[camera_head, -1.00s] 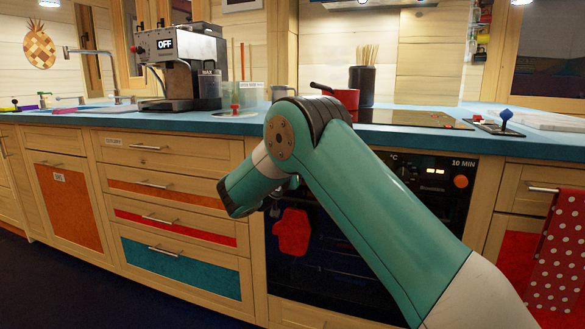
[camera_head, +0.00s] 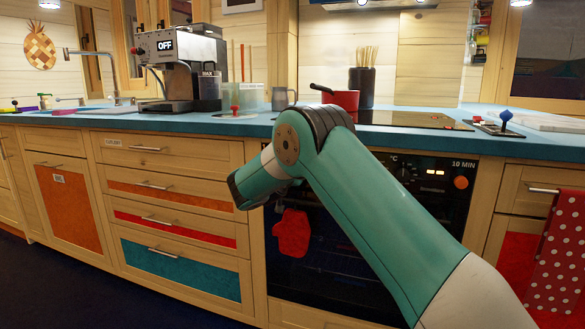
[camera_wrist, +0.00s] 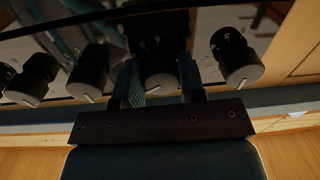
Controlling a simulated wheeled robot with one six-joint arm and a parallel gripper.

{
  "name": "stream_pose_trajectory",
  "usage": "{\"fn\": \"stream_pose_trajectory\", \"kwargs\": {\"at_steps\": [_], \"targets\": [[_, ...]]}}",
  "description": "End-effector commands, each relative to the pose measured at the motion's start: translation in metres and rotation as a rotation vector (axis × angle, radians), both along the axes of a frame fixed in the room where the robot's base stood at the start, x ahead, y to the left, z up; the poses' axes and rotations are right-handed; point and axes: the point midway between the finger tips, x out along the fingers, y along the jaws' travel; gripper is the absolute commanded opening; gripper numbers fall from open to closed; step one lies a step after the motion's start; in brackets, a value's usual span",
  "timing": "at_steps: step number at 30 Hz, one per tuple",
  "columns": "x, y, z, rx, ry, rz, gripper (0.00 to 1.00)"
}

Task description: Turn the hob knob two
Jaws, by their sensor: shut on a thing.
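In the wrist view, a row of dark round knobs with pale pointer lines stands on the black oven panel (camera_wrist: 60,40). My gripper (camera_wrist: 160,80) has its two teal-padded fingers on either side of one knob (camera_wrist: 159,68) and is shut on it. Other knobs stand to its left (camera_wrist: 90,72), far left (camera_wrist: 32,80) and right (camera_wrist: 236,57). I cannot read which knob is number two. In the head view my arm hides the gripper and the held knob; the oven front (camera_head: 330,245) shows behind it.
The blue counter (camera_head: 225,128) runs above the oven. It bears a coffee machine (camera_head: 180,70), a red pan (camera_head: 340,98) on the black hob (camera_head: 410,119) and a utensil pot (camera_head: 361,88). A red mitt (camera_head: 291,234) and a dotted towel (camera_head: 555,250) hang in front.

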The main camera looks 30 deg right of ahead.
Motion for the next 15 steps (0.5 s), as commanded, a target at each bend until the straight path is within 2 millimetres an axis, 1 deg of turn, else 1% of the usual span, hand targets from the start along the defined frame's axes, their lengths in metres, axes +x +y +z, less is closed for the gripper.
{"fn": "stream_pose_trajectory", "kwargs": {"at_steps": [8,15], "targets": [[-0.0008,-0.0004,0.0023,-0.052,0.068,-0.001,0.13],[-0.0012,-0.0004,0.0042,-0.165,0.213,-0.002,0.13]]}}
